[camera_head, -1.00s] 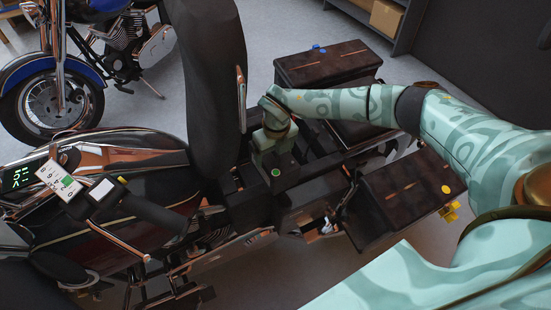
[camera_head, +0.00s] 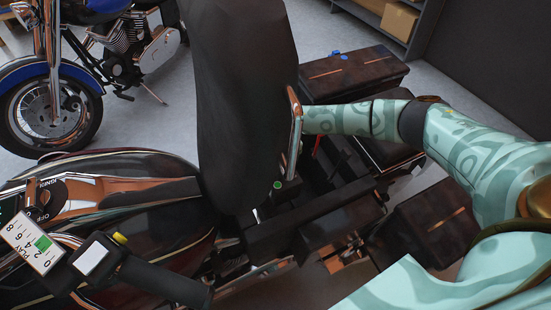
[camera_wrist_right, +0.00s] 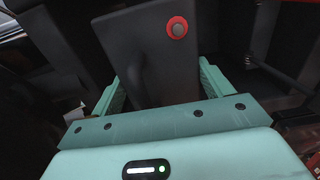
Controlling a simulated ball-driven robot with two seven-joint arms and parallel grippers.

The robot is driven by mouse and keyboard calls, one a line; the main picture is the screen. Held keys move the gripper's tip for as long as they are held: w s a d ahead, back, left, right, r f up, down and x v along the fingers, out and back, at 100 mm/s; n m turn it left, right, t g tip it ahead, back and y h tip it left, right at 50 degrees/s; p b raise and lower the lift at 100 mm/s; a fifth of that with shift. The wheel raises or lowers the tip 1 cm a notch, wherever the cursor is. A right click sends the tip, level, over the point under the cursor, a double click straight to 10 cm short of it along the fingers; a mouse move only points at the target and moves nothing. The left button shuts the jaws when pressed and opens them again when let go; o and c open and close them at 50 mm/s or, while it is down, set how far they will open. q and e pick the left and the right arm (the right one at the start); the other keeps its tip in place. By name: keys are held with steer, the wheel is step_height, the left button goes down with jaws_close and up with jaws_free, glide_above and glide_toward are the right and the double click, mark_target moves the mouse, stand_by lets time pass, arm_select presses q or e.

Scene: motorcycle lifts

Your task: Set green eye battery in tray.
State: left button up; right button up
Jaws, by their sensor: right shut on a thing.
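My right gripper (camera_wrist_right: 160,85) is shut on a dark block-shaped battery (camera_wrist_right: 145,50), with a teal finger on each side. A red-ringed round spot shows on the battery's face in the right wrist view. My left gripper is out of view.
The motorcycle's handlebar grip (camera_head: 165,282) and tank lie at lower left. A chrome-edged upright (camera_head: 294,135) stands beside my forearm. Dark side cases (camera_head: 350,72) (camera_head: 435,222) flank the frame. A blue motorcycle (camera_head: 60,100) stands behind on open grey floor.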

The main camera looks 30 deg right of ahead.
steer(key=f+b, duration=0.1)
steer(key=f, duration=0.1)
steer(key=f+b, duration=0.1)
steer(key=f, duration=0.1)
steer(key=f+b, duration=0.1)
steer(key=f, duration=0.1)
steer(key=shift+w, duration=0.25)
arm_select(q)
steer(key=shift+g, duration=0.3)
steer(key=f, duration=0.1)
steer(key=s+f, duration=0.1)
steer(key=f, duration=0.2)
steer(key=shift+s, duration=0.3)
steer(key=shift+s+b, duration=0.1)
steer(key=shift+b, duration=0.25)
arm_select(e)
steer(key=shift+f, duration=0.1)
step_height(320, 180, down, 3)
steer(key=b, duration=0.3)
steer(key=shift+w, duration=0.1)
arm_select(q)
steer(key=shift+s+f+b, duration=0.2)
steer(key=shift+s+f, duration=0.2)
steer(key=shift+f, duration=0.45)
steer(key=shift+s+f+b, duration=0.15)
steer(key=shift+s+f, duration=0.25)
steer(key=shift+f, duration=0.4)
arm_select(e)
steer(key=shift+w+f, duration=0.2)
steer(key=shift+f, duration=0.85)
